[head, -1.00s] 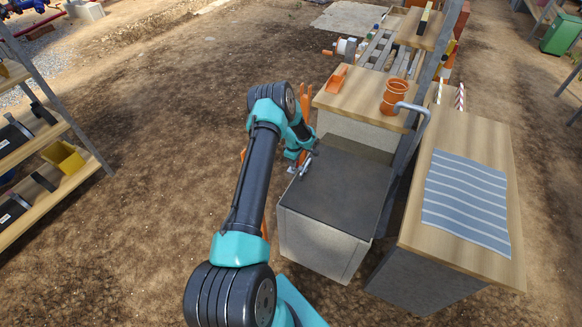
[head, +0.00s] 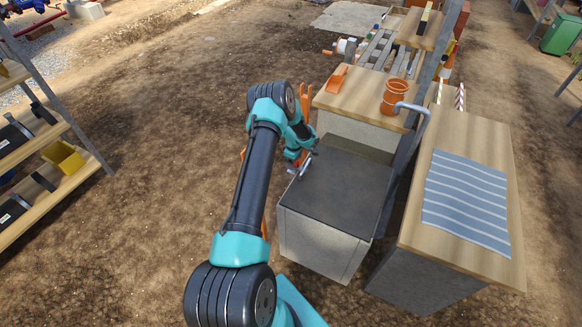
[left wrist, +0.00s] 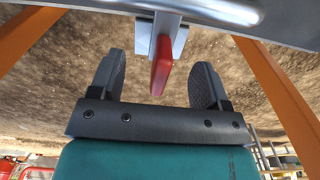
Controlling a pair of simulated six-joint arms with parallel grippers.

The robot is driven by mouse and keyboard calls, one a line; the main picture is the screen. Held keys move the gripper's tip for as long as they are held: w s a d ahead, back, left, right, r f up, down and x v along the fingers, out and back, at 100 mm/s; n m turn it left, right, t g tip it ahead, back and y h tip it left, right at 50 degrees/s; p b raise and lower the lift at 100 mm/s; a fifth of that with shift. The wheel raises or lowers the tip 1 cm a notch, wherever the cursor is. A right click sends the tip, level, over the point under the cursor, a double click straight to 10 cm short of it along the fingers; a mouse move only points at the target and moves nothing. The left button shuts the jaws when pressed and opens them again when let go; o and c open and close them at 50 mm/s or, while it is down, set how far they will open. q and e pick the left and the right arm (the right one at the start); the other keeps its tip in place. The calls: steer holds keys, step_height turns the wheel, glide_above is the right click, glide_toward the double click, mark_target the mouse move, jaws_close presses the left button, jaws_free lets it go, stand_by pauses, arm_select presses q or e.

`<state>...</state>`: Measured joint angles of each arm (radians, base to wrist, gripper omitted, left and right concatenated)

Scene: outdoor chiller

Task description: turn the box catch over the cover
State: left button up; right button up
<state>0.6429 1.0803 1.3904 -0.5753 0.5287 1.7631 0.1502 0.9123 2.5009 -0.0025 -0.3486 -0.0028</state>
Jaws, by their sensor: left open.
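The grey box stands in the middle of the head view with a flat dark cover (head: 335,188) on top. The catch shows in the left wrist view as a short red lever (left wrist: 160,66) hanging from a pale metal plate (left wrist: 178,42) at the box edge. My left gripper (left wrist: 156,82) is open, with one finger on each side of the red lever and a visible gap to both. In the head view my left gripper (head: 302,168) is at the left edge of the cover, and the catch is too small to make out. My right gripper is not in view.
A wooden counter (head: 440,240) with a striped blue cloth (head: 467,200) stands right of the box. Behind it, a wooden top (head: 350,95) holds an orange pot (head: 394,97) and an orange scoop (head: 337,78). Bare dirt lies left of my arm.

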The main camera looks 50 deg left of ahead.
arm_select(q)
steer(key=shift+r, duration=3.35)
steer(key=shift+r, duration=0.15)
step_height(320, 180, up, 17)
steer(key=s+d+f+m+h, duration=0.1)
steer(key=d+f+m, duration=0.25)
steer(key=d, duration=0.55)
steer(key=s+d+f+m+t+h, duration=0.1)
steer(key=s+d+f+m, duration=0.15)
steer(key=d+f, duration=0.4)
steer(key=s+d+f+m+h, duration=0.1)
steer(key=d+f+m, duration=0.25)
steer(key=d, duration=0.65)
steer(key=s+d+f+m, duration=0.2)
steer(key=s+d+m, duration=0.8)
steer(key=s+d, duration=0.6)
steer(key=shift+s+d+f+m+h, duration=0.2)
steer(key=shift+s+m+h, duration=0.05)
steer(key=shift+m+h, duration=0.15)
